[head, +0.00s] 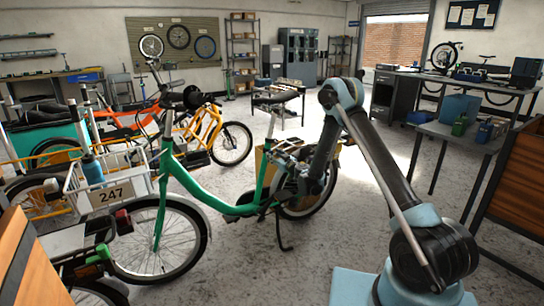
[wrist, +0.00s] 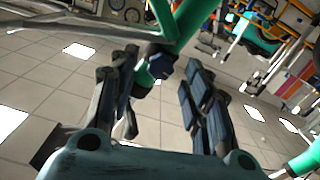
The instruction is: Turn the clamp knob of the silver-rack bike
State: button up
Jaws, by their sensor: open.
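A green bike (head: 217,207) with a pale wire front rack and a plate reading 247 (head: 111,193) stands left of my arm. Its black saddle (head: 275,97) tops a post above the green frame tube. My gripper (head: 284,166) is beside this tube, below the saddle, and hides part of the bike's rear. In the wrist view, a dark faceted knob (wrist: 159,63) sits at the green tube joint. My open gripper (wrist: 161,82) has one finger on each side of it, with visible gaps; contact cannot be told.
Orange (head: 125,131) and yellow (head: 203,128) bikes stand behind on the left. Open floor (head: 345,225) lies between the green bike and my base.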

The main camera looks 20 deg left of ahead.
aim_at(271, 153)
jog(key=shift+x, duration=1.15)
jog(key=shift+c, duration=0.5)
grip_shut()
jog(key=shift+m, duration=2.3)
